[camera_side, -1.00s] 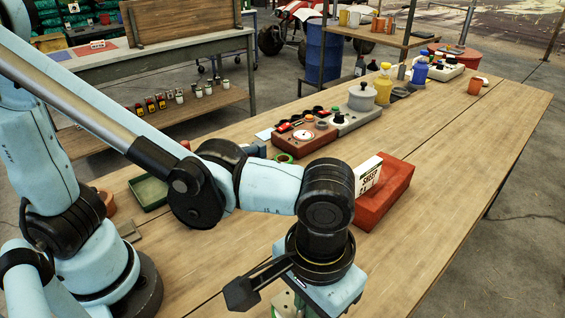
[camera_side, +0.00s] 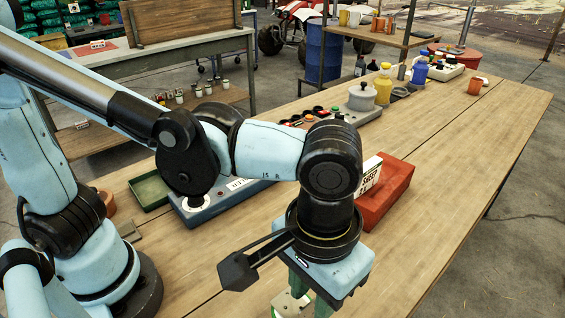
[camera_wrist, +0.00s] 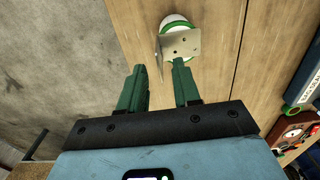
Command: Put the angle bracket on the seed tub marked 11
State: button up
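The angle bracket (camera_wrist: 182,43) is a pale bent metal plate with holes. In the wrist view it lies over a round white tub with a green rim (camera_wrist: 178,20), which it partly covers. I cannot read a number on this tub. My gripper (camera_wrist: 160,70) has its two green fingers apart. The bracket's bent edge shows just beyond and between the fingertips, with a gap on the left finger's side; whether the right finger touches it is unclear. In the side view the bracket (camera_side: 290,303) shows at the bottom edge, beside my gripper's fingers, and the tub is mostly cut off.
A red box (camera_side: 390,200) with a white sign stands right of my wrist. A blue device (camera_side: 225,200) and a green tray (camera_side: 150,191) lie left, partly behind my arm. Bottles and devices stand farther back. The table's right side is clear.

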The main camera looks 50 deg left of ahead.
notch_tip(320, 180, up, 8)
jog(key=w+a+f+t, duration=0.2)
jog(key=w+a, duration=0.1)
jog(key=a, duration=0.5)
jog(key=w+a+f+t, duration=0.2)
jog(key=a, duration=0.7)
jog(key=w+a+f+t, duration=0.3)
jog(key=a, duration=0.6)
jog(key=shift+w+a, duration=0.25)
jog(key=shift+w, duration=0.05)
